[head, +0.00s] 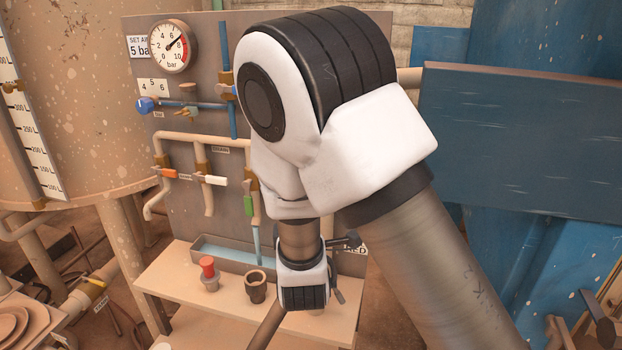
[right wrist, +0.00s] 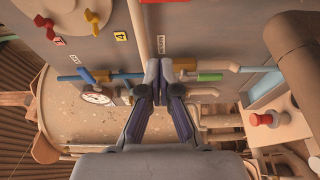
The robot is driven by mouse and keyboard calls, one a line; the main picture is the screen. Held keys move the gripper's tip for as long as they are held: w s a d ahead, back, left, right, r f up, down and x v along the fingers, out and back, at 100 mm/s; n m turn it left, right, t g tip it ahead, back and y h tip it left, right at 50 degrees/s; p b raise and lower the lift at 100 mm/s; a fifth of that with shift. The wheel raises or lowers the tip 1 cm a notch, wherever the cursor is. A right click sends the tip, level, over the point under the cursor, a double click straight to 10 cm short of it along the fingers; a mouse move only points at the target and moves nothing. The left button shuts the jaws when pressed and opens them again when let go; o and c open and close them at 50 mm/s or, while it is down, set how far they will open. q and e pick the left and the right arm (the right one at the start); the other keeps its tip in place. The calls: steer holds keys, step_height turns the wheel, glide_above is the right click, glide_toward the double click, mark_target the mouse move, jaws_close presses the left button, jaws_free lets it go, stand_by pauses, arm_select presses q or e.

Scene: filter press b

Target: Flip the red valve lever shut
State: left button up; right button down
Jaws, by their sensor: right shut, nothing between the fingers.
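A red lever (right wrist: 92,18) shows at the top left of the right wrist view, on the grey panel (right wrist: 200,30). In the head view my right arm covers that part of the panel, so I cannot see this lever there. A yellow lever (right wrist: 46,28) is beside it. My right gripper (right wrist: 166,68) is shut and empty, its fingertips together in front of the panel. It is apart from the red lever, which is up and to the left of the tips. My left gripper is not in view.
Orange (head: 169,173), white (head: 209,179) and green (head: 249,206) handles sit on the pipes. A pressure gauge (head: 173,46) is at the panel's upper left. A red-topped plug (head: 208,268) and a brown cup (head: 256,287) stand on the bench below.

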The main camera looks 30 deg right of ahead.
steer(key=p+x, duration=0.4)
steer(key=x, duration=0.7)
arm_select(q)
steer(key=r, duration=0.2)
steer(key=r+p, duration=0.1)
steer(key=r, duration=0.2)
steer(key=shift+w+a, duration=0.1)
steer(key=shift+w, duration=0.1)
arm_select(e)
steer(key=s, duration=0.1)
steer(key=s+d, duration=0.1)
steer(key=s, duration=0.1)
steer(key=shift+s+d+f, duration=0.15)
steer(key=shift+d+f, duration=0.05)
steer(key=shift+d, duration=0.2)
